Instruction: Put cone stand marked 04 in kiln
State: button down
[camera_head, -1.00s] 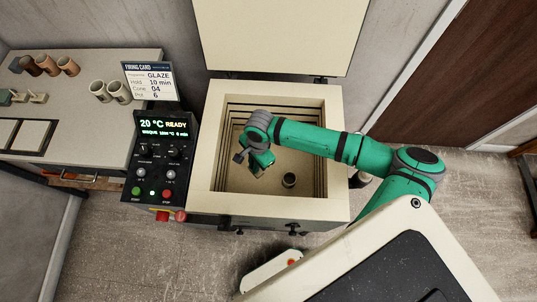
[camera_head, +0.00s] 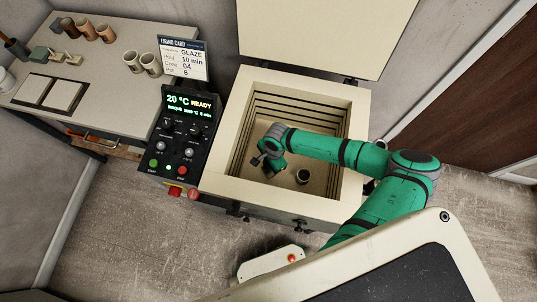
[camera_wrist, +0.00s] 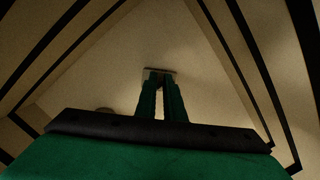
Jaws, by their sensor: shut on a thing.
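The kiln (camera_head: 213,183) stands open with its lid (camera_head: 310,35) raised. My gripper (camera_wrist: 161,76) is inside the chamber, pointing down, shut on a small pale, flat-edged piece that looks like the cone stand (camera_wrist: 160,70). It shows between and just past the fingertips in the wrist view; its number cannot be read. In the head view, my wrist hides the held piece. I cannot tell whether it touches the kiln floor. A dark-mouthed cup (camera_head: 303,177) stands on the chamber floor, right of my gripper.
The bench (camera_head: 110,105) at left holds other cone stands (camera_head: 65,58), brown cups (camera_head: 95,30), pale cups (camera_head: 148,64) and tiles (camera_head: 50,92). The firing card (camera_head: 183,60) reads GLAZE, Cone 04, Pot 6. The control panel (camera_head: 178,130) reads 20 °C READY. Stepped kiln walls surround my gripper.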

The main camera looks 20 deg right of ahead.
jog(key=shift+a+f, duration=0.1)
jog(key=c, duration=1.9)
grip_release()
jog(key=shift+o, duration=0.2)
notch_tip(320, 180, up, 12)
jog(key=d, duration=0.2)
jog(key=shift+w, duration=0.15)
